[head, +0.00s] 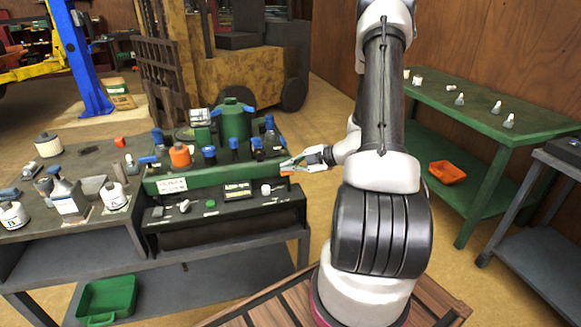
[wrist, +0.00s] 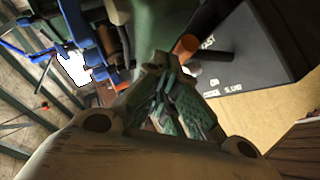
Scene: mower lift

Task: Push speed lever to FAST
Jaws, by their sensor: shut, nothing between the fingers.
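My gripper (head: 290,166) is shut and empty at the right end of the green machine (head: 215,172), above its dark front panel (head: 235,200). In the wrist view, the closed fingertips (wrist: 165,62) are close to an orange-capped dark lever (wrist: 186,46); I cannot tell whether they touch it. The same panel shows in the wrist view (wrist: 255,50), with small white lettering that seems to read FAST near the lever and SLOW farther off. In the head view, a pale knob (head: 266,189) stands on the panel below my gripper; the lever is not clear there.
A grey bench (head: 75,235) with bottles and a white canister (head: 49,145) stands left. An orange cap (head: 181,155) and several blue-topped parts stand on the machine. A green table (head: 500,110) is at right.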

